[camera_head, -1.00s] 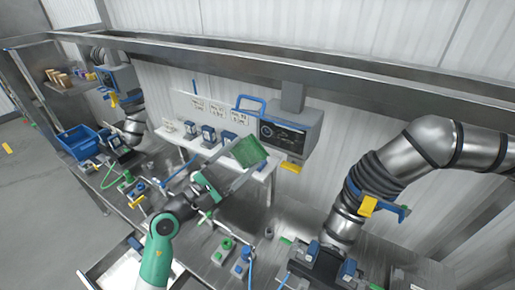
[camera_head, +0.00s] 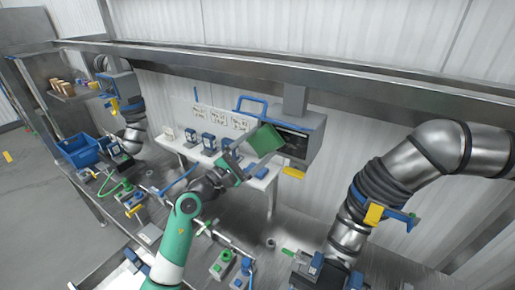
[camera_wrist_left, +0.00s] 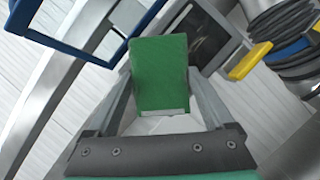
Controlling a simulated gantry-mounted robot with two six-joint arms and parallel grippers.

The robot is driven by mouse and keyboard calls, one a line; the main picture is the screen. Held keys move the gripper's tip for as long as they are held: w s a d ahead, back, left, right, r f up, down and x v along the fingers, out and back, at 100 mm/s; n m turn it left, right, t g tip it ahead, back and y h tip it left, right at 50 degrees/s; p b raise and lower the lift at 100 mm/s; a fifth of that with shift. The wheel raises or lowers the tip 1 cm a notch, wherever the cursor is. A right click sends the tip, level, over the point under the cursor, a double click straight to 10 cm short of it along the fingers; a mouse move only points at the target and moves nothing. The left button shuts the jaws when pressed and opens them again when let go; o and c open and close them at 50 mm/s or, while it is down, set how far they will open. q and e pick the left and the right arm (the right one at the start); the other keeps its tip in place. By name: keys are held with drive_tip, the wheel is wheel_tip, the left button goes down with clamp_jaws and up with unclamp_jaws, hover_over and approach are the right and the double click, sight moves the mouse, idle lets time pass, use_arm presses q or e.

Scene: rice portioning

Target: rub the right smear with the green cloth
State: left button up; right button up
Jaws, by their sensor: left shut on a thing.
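The green cloth (camera_head: 264,141), a flat green pad, is held up by my left gripper (camera_head: 246,153) in the middle of the head view. In the left wrist view the cloth (camera_wrist_left: 160,62) stands between the two fingers of the left gripper (camera_wrist_left: 162,85), which is shut on it. In the head view the cloth overlaps the left side of the dark screen on the grey box (camera_head: 315,135). The dark screen (camera_wrist_left: 207,38) shows behind and right of the cloth in the wrist view. I cannot tell if they touch. I cannot make out the smears. My right gripper is not in view.
A blue handle (camera_head: 251,103) and a yellow part (camera_head: 293,173) are on the box. A large metal duct (camera_head: 425,155) is at right. A blue bin (camera_head: 78,147) is at left.

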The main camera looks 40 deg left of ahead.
sight(274, 149)
use_arm(q)
drive_tip(key=shift+w+a+f+b, duration=0.1)
drive_tip(key=shift+w+b, duration=0.35)
drive_tip(key=shift+w, duration=0.05)
idle(0.3)
drive_tip(key=shift+w+d+r+p, duration=0.1)
drive_tip(key=shift+d+r+p, duration=0.15)
drive_tip(key=shift+d+p, duration=0.3)
drive_tip(key=shift+w+d+p, duration=0.25)
drive_tip(key=shift+d+p, duration=0.55)
drive_tip(key=shift+d, duration=0.45)
drive_tip(key=shift+d+f, duration=0.1)
drive_tip(key=shift+d, duration=0.2)
drive_tip(key=shift+w+d+p, duration=0.2)
drive_tip(key=shift+d+p, duration=0.25)
drive_tip(key=shift+d, duration=0.2)
drive_tip(key=shift+w+d+p, duration=0.15)
drive_tip(key=shift+d+p, duration=0.25)
drive_tip(key=shift+d, duration=0.2)
drive_tip(key=shift+w+d+p, duration=0.15)
drive_tip(key=shift+d+p, duration=0.2)
drive_tip(key=shift+d, duration=0.4)
